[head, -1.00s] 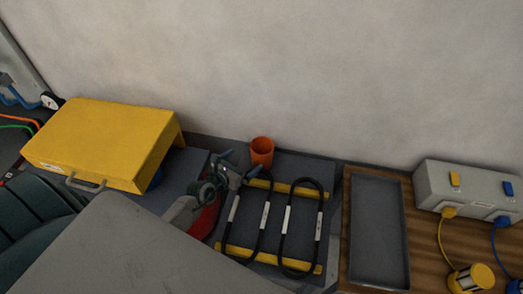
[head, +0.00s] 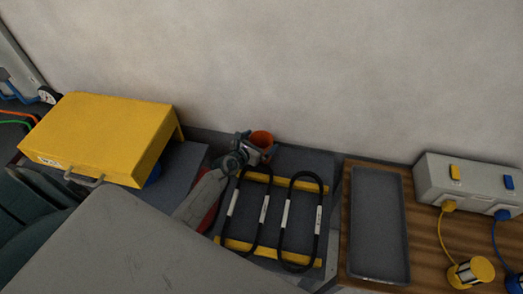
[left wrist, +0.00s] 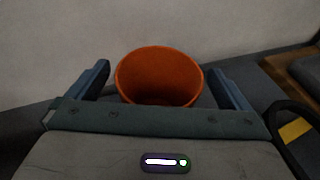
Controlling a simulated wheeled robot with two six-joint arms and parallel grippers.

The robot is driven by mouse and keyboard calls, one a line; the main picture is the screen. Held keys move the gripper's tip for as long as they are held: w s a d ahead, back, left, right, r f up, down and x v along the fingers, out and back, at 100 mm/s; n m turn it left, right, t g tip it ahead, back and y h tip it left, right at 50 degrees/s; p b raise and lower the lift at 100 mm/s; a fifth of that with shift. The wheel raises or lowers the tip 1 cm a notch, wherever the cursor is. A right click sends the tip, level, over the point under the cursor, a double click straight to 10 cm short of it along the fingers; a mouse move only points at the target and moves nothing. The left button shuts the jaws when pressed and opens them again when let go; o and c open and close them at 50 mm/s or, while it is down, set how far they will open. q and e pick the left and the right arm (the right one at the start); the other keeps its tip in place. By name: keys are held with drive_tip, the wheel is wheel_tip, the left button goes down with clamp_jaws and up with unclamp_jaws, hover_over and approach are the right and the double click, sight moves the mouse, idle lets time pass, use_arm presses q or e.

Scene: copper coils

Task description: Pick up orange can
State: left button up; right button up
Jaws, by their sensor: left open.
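The orange can (head: 262,138) stands upright at the back of the dark work surface, near the wall. It is open at the top and looks empty. My left gripper (head: 256,146) is right at the can, and its jaws partly hide the can's lower body. In the left wrist view the can (left wrist: 160,76) sits between the two blue-grey fingers of the open gripper (left wrist: 158,80), with a gap on each side. The can's lower part is hidden behind the gripper's body there. My right gripper is not in view.
Two black loops (head: 302,215) lie on yellow bars just in front of the can. A yellow box (head: 105,135) stands to the left. A grey tray (head: 356,225) and a grey socket box (head: 468,185) are to the right. The wall is close behind.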

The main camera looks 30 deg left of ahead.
use_arm(q)
drive_tip(key=shift+s+r, duration=0.1)
drive_tip(key=shift+s, duration=0.05)
drive_tip(key=c, duration=1.3)
drive_tip(key=shift+r, duration=0.1)
